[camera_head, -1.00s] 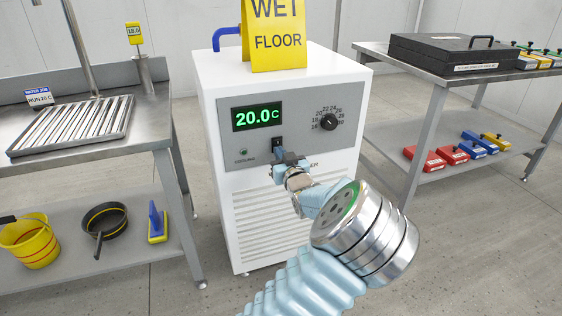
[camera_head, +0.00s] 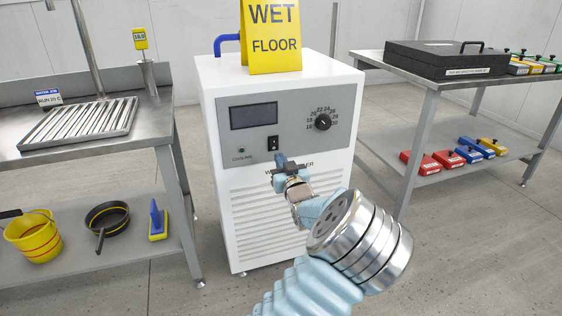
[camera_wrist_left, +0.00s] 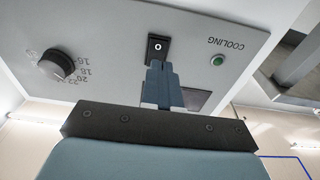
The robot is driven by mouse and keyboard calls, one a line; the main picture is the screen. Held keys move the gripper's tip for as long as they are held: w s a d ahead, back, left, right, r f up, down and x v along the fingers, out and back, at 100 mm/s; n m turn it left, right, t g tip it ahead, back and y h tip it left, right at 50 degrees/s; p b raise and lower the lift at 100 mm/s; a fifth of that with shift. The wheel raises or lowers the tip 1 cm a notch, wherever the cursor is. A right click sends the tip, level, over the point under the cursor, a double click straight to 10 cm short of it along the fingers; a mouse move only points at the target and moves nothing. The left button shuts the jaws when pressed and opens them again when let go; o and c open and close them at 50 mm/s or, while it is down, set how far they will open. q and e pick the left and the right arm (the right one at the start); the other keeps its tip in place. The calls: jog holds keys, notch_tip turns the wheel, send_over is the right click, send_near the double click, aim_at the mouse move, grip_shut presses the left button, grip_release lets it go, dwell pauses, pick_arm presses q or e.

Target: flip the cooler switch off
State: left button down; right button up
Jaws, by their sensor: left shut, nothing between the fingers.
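The cooler (camera_head: 290,220) is a white cabinet with a grey front panel (camera_head: 225,133). Its black rocker switch (camera_head: 273,143) sits below the display, and an "O" mark shows on it in the left wrist view (camera_wrist_left: 157,47). The display (camera_head: 254,115) is dark. My left gripper (camera_head: 281,161) is just below the switch, fingers shut and empty. In the left wrist view its fingertips (camera_wrist_left: 156,66) point at the switch; whether they touch it I cannot tell. My right gripper is not in view.
A yellow wet floor sign (camera_head: 273,40) stands on the cooler. A dial (camera_head: 322,122) is right of the display, a green cooling lamp (camera_head: 241,149) below it. A steel sink bench (camera_head: 150,125) stands left, and a table with a black case (camera_head: 435,57) stands right.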

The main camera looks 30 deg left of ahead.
pick_arm(q)
jog(key=v, duration=0.9)
jog(key=shift+f, duration=0.15)
